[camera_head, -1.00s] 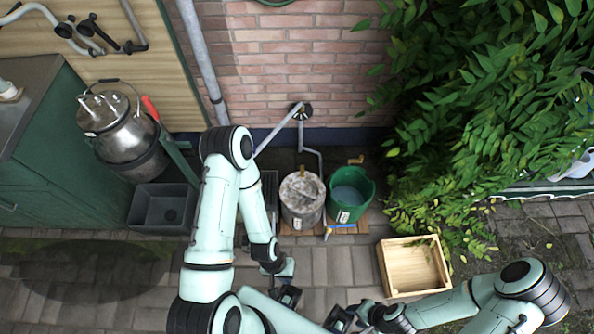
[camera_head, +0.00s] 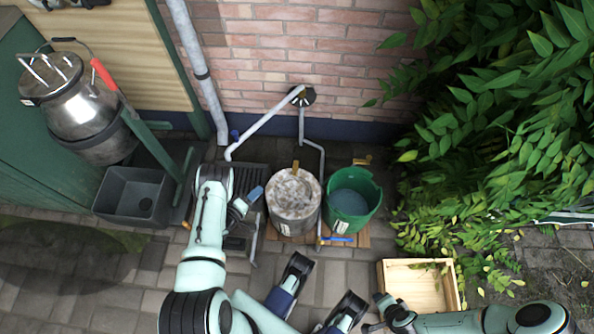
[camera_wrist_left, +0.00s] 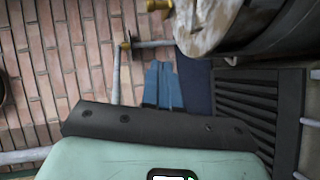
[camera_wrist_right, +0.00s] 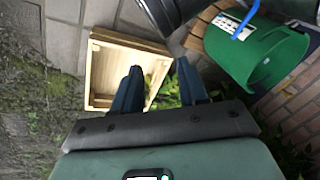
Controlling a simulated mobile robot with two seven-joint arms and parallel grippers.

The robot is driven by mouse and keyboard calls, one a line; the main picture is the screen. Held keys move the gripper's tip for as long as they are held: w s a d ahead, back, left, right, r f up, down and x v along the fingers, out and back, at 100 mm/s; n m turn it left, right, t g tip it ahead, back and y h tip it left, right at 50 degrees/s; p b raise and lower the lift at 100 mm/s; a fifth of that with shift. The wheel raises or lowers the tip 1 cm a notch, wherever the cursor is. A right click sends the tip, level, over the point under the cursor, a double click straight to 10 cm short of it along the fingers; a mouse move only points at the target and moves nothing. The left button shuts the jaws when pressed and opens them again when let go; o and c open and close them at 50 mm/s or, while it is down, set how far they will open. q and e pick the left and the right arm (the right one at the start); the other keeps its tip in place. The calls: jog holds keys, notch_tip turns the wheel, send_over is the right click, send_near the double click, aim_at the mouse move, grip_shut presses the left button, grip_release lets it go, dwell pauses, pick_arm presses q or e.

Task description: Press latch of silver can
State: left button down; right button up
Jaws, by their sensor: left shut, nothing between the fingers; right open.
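A shiny silver can (camera_head: 85,112) with a lid and thin metal handles stands at the far left in the head view. No latch on it can be made out for certain. A second, grey metal can (camera_head: 293,220) with a mottled pale top stands nearer the middle; its mottled top also shows in the left wrist view (camera_wrist_left: 205,22). My left gripper (camera_head: 254,193) is shut and empty, just left of the grey can, over a dark grate. Its fingers show together in the left wrist view (camera_wrist_left: 163,82). My right gripper (camera_wrist_right: 158,82) is open and empty, with a wooden crate (camera_wrist_right: 98,72) beyond its fingers.
A green bucket (camera_head: 350,223) stands right of the grey can, and the crate (camera_head: 418,263) lies in front of it. A dark basin (camera_head: 133,196) and a red-tipped green post (camera_head: 104,73) stand by the silver can. Leaves (camera_head: 480,130) fill the right. A pipe (camera_head: 262,122) crosses the wall.

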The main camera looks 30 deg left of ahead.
pick_arm(q)
jog(key=shift+w+a+t+h+b, duration=0.3)
jog(key=shift+t+h+b, duration=0.1)
jog(key=shift+t+h, duration=0.2)
pick_arm(e)
jog(key=shift+w+d+f, duration=0.2)
jog(key=shift+w+f, duration=0.2)
jog(key=shift+w, duration=0.15)
jog(key=shift+w+d+f, duration=0.15)
jog(key=shift+w+f, duration=0.2)
jog(key=shift+w, duration=0.2)
pick_arm(q)
jog(key=shift+f, duration=0.1)
pick_arm(e)
jog(key=shift+f, duration=0.1)
